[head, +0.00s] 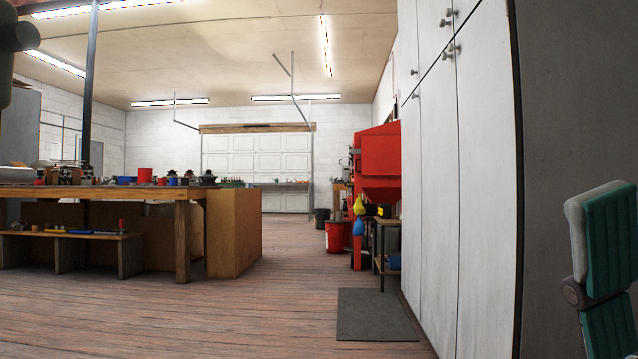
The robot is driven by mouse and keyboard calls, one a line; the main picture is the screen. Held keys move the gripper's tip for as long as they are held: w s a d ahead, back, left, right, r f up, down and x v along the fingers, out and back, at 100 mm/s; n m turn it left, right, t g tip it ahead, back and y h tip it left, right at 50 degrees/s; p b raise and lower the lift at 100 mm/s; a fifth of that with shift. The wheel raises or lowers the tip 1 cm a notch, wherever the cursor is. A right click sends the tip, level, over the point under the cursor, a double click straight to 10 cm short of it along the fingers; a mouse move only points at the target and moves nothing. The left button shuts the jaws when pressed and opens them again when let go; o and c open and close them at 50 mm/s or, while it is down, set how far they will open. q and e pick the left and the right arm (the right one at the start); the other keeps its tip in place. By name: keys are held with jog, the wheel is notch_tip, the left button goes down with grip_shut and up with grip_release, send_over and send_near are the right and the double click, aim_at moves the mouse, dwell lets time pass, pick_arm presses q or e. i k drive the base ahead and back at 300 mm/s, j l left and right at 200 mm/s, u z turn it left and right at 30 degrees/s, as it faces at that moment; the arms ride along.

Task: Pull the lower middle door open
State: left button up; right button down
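A tall off-white cabinet stands close on the right in the head view. Its lower middle door (439,210) is a long narrow panel, seen at a steep slant between two other lower doors. It looks shut, flush with its neighbours. A small round knob (446,56) sits near its upper right corner, close to a knob (456,46) on the lower door nearest me. No gripper can be made out in this view. A dark rounded shape cut off at the upper left edge cannot be identified.
A teal and grey padded object (606,262) is at the right edge, near the cabinet's dark side panel (560,120). A dark mat (374,315) lies before the cabinet. A red machine (378,165) stands beyond. A wooden workbench (100,192) is left. Open plank floor (270,305) lies between.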

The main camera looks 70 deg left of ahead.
aim_at(439, 302)
jog(key=u, duration=1.75)
jog(key=i+j+z, duration=0.4)
jog(key=i+j, duration=1.3)
jog(key=i+l, duration=0.05)
jog(key=i, duration=0.1)
